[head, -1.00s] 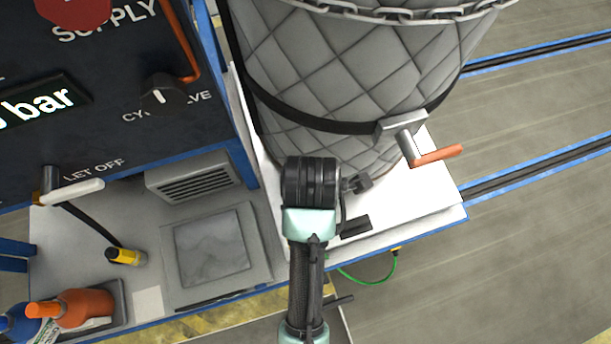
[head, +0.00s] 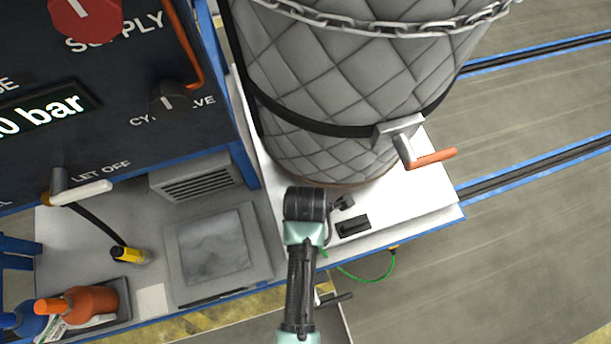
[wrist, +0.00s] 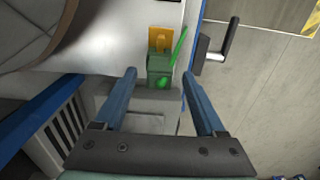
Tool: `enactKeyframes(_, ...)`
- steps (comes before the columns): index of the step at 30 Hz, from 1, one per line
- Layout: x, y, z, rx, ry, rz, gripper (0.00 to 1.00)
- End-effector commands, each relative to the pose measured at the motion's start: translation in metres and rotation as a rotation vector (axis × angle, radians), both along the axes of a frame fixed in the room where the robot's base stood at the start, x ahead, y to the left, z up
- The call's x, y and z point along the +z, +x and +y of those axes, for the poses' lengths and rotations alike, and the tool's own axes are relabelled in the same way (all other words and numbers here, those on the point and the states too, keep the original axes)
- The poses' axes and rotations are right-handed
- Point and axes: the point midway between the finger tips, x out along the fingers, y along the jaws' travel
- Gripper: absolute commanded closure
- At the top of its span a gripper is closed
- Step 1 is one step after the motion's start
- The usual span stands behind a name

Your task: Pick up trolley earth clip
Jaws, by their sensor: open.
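The trolley earth clip (wrist: 160,68) shows in the wrist view as a small green block with a slim green bar angled up at its right. It sits at a yellow tab (wrist: 160,40) on the pale trolley edge. My gripper (wrist: 159,76) is open, its two blue fingers on either side of the clip in the picture. I cannot tell how far the clip is beyond the fingertips. In the head view my wrist hides most of that spot, and a green cable (head: 365,279) loops below the trolley (head: 427,203) edge.
A quilted grey tank (head: 350,100) with an orange-handled lever (head: 432,159) stands on the trolley. A black crank handle (wrist: 216,50) sticks out right of the clip. A blue-framed control panel (head: 90,110) and bench (head: 90,220) are at the left. Floor at the right is clear.

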Motion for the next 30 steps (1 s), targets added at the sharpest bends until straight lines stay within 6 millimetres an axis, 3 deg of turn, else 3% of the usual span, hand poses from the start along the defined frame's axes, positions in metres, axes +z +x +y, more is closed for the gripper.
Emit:
enactKeyframes(6,-0.019,0.0,0.0,-0.001,-0.001,-0.001,0.28)
enactKeyframes(14,-0.021,0.0,0.0,-0.001,0.0,-0.002,0.29)
enactKeyframes(25,-0.021,0.0,0.0,-0.001,-0.001,-0.001,0.96)
enactKeyframes(26,-0.02,0.0,0.0,-0.001,-0.001,-0.001,1.0)
enactKeyframes(30,-0.02,0.0,0.0,-0.001,0.0,-0.002,1.0)
